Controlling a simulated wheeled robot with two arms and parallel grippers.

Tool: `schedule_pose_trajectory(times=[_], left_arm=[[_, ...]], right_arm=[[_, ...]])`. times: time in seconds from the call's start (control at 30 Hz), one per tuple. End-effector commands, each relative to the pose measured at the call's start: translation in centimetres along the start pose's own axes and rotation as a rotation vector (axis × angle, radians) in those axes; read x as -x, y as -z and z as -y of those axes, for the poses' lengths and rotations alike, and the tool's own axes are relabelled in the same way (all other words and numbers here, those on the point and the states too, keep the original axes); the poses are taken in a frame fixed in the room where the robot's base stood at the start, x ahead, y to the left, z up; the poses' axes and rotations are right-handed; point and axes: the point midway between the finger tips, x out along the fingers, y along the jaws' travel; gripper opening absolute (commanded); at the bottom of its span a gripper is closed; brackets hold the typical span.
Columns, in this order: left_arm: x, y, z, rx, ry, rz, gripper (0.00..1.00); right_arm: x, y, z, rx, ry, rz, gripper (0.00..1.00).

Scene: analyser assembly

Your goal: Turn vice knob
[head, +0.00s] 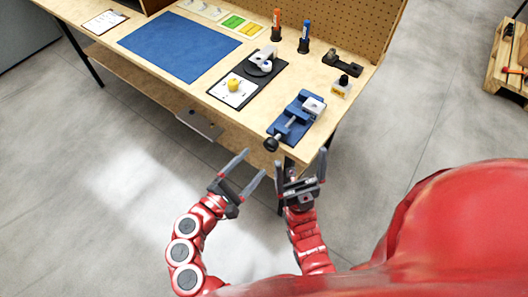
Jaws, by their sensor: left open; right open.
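A blue vice (297,118) with grey jaws sits near the right end of the wooden workbench. Its black round knob (271,144) sticks out past the bench's front edge. My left gripper (249,170) is open and empty, in front of the bench, below and left of the knob in the picture. My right gripper (301,164) is open and empty, in front of the bench, below and right of the knob. Neither gripper appears to touch the knob or the vice.
The workbench (195,90) carries a blue mat (180,45), a black board (270,82) with a yellow part (234,85), and a black-topped small block (342,86). Orange and blue markers (305,37) stand at the back by a pegboard. A pallet (509,60) stands far right. Floor in front is clear.

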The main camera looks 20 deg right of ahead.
Motion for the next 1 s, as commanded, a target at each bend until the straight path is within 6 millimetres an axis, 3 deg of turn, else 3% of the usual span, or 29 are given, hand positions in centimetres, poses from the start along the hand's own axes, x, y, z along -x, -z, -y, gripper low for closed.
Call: schedule_pose_trajectory(times=[0.1, 0.2, 0.4, 1.0], left_arm=[[3.5, 0.5, 0.2, 0.003, -0.005, -0.011, 0.8], [5.7, 0.4, 0.1, 0.001, -0.004, -0.006, 0.8], [8.1, 0.3, 0.1, 0.002, -0.001, -0.004, 0.8], [8.9, 0.0, 0.1, 0.001, 0.003, 0.002, 0.8]], right_arm=[[0.9, -0.1, 0.0, 0.0, 0.0, 0.0, 1.0], [1.4, -0.2, 0.1, 0.0, 0.0, 0.0, 1.0], [1.8, -0.3, 0.1, 0.0, 0.0, 0.0, 1.0], [1.9, -0.3, 0.1, 0.0, 0.0, 0.0, 1.0]])
